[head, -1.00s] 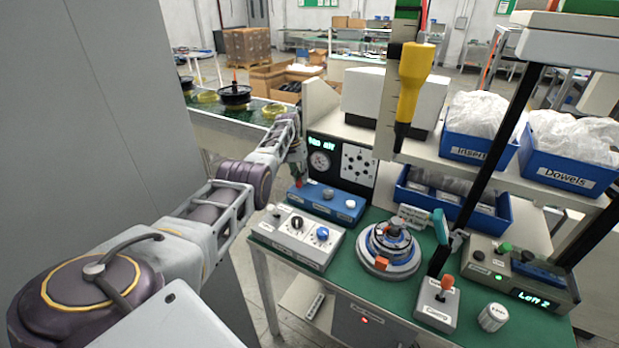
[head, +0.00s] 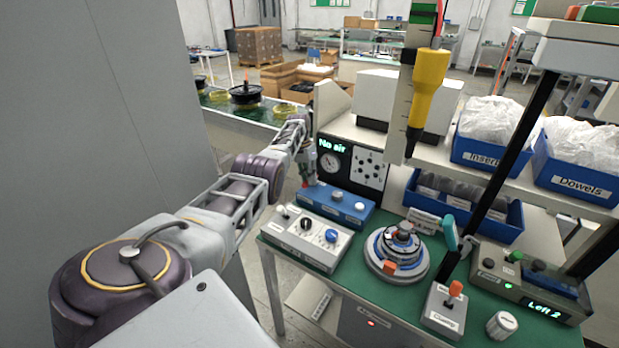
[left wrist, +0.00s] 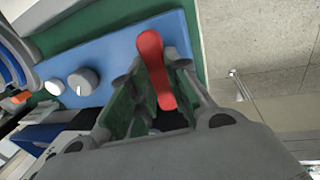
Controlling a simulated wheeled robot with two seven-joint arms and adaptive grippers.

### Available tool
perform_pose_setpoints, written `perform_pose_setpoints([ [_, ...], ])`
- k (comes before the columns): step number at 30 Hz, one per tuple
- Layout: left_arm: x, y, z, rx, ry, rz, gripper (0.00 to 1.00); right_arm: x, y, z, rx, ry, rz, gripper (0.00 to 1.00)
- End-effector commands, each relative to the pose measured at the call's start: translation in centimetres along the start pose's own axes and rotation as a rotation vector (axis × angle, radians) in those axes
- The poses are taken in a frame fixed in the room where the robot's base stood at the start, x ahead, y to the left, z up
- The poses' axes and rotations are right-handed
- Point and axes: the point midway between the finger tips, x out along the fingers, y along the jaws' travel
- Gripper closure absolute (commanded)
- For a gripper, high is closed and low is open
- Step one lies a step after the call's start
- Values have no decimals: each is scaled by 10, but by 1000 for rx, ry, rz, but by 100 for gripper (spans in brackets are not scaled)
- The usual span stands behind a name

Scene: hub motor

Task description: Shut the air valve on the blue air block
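The blue air block (head: 335,203) stands at the back left of the green bench top, with two round knobs on it. In the left wrist view its blue face (left wrist: 110,60) shows with the red valve lever (left wrist: 150,50). My left gripper (left wrist: 155,80) has its fingers on both sides of this lever, and they look closed in on it. In the head view my left gripper (head: 306,178) is at the block's left end, small and partly hidden. The display (head: 333,144) behind the block reads "No air". My right gripper is not in view.
A white control box (head: 305,240) with knobs stands in front of the block. A round hub fixture (head: 398,255) is to its right. A yellow tool (head: 428,90) hangs above the bench. Blue bins (head: 485,151) fill the right shelf. A grey wall is on my left.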

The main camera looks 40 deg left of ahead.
Motion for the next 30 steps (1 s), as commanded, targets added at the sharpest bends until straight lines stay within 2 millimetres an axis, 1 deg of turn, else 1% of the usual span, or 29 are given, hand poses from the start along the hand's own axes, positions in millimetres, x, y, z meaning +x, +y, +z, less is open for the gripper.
perform_pose_setpoints([
  [1, 1, 0, 1, 2, -4, 0, 77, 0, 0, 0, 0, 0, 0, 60],
  [5, 1, 0, 1, 1, -3, 0, 61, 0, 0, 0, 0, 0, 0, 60],
  [15, 0, 0, 0, 0, -1, 0, 61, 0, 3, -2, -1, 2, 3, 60],
  [20, -6, 0, 0, 0, -1, 0, 61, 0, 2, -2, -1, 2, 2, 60],
  [26, -24, 0, 0, 0, 1, -1, 61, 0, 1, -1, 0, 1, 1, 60],
  [30, -43, -1, 0, 0, 1, -1, 61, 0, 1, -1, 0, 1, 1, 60],
])
